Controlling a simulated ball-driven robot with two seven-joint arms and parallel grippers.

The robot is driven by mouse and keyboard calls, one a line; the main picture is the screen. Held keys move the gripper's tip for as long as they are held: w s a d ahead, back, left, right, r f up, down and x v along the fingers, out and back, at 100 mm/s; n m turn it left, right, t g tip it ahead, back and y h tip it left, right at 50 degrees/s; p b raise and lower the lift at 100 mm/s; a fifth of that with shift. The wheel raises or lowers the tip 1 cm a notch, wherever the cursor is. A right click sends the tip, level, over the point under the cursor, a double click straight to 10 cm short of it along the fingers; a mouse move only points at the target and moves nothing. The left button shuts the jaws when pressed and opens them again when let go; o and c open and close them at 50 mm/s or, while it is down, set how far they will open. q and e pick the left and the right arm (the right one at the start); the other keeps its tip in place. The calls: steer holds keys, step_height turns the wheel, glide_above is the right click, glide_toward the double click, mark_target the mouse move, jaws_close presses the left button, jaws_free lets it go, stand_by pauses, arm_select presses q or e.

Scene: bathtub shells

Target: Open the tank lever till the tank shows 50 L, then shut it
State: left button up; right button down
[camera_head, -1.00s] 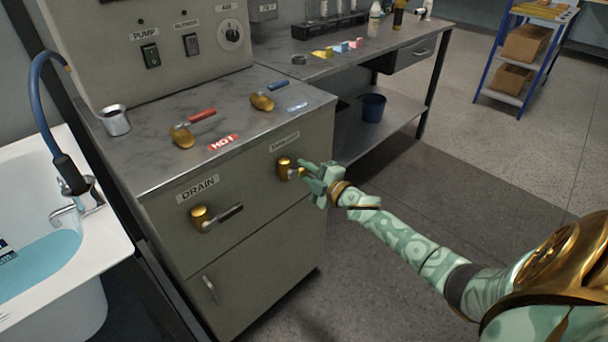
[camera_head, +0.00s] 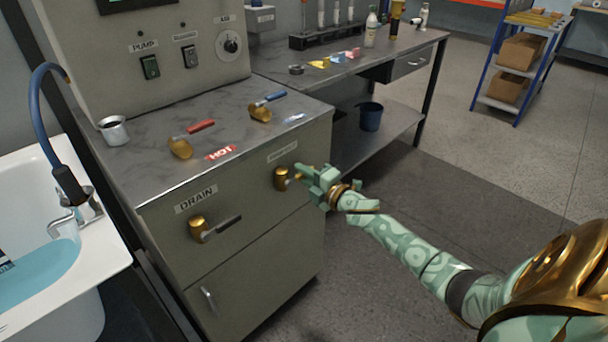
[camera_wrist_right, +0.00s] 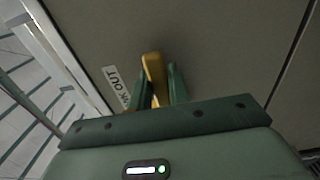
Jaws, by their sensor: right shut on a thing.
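The tank lever is a brass valve (camera_head: 281,178) on the cabinet front, under a small white label that reads "...NK OUT" in the right wrist view. My right gripper (camera_head: 306,174) is at its handle, just right of the brass body. In the right wrist view the fingers (camera_wrist_right: 158,90) are shut on the yellow handle (camera_wrist_right: 152,66). The handle's exact angle is mostly hidden by the fingers. A dark screen (camera_head: 135,3) is cut off at the top of the head view, and no litre reading shows. My left gripper is not in view.
The drain lever (camera_head: 212,228) is lower left on the same cabinet. Red (camera_head: 190,137) and blue (camera_head: 266,106) handled valves and a metal cup (camera_head: 113,130) are on the countertop. The bathtub (camera_head: 100,245) holds blue water at left. Floor right of the cabinet is clear.

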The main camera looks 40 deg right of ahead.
steer(key=shift+f, duration=0.1)
steer(key=c, duration=1.3)
jaws_free()
arm_select(q)
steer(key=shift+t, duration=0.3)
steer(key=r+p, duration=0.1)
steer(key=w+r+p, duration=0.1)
steer(key=p, duration=0.1)
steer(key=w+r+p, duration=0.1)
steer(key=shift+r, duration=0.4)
arm_select(e)
steer(key=s, duration=0.5)
steer(key=s+d, duration=0.1)
steer(key=s, duration=1)
steer(key=shift+s+d, duration=0.15)
